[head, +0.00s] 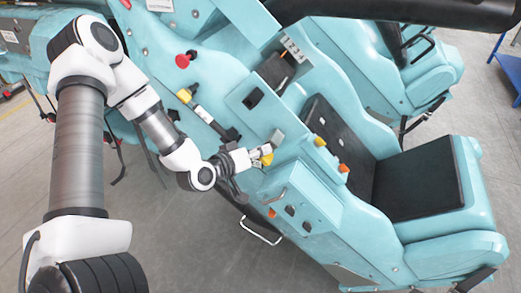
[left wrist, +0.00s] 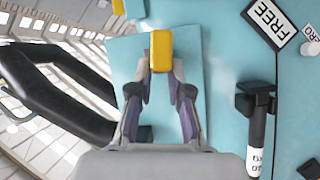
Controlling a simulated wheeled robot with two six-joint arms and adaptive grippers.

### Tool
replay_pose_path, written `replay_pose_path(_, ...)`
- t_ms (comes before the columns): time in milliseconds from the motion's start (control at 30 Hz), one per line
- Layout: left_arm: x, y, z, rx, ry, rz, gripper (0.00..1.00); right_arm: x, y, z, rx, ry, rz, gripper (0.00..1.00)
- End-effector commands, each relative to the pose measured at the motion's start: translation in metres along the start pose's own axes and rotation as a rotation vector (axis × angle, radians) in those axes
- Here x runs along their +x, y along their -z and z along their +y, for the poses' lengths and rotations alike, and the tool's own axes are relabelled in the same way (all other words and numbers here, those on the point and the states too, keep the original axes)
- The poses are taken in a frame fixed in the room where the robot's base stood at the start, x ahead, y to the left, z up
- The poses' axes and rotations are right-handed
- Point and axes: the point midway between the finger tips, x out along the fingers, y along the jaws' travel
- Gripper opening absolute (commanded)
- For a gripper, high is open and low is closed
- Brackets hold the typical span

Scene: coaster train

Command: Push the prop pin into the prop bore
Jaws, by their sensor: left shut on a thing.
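My left gripper (head: 258,155) reaches in from the left to the side of the turquoise coaster car (head: 310,195). It is shut on a yellow piece, which I take to be the prop pin (head: 267,158). In the left wrist view the yellow pin (left wrist: 161,50) stands between the fingertips (left wrist: 161,72), in front of a turquoise panel (left wrist: 190,50). I cannot make out the prop bore; it may be hidden behind the pin and fingers. Whether the pin touches the panel I cannot tell. My right gripper is not in view.
The car side also carries a red knob (head: 184,61), orange knobs (head: 343,168) and a handle rail (head: 262,232). Black seats (head: 415,180) lie right.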

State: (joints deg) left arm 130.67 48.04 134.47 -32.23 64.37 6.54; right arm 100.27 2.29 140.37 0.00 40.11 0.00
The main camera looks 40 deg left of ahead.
Motion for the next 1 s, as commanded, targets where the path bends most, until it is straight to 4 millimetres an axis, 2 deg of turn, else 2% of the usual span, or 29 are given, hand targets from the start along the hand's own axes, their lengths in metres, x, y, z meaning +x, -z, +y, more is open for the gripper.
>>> replay_pose_path(1000,-0.044,-0.023,0.005,-0.002,0.001,-0.003,0.0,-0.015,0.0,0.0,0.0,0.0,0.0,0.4)
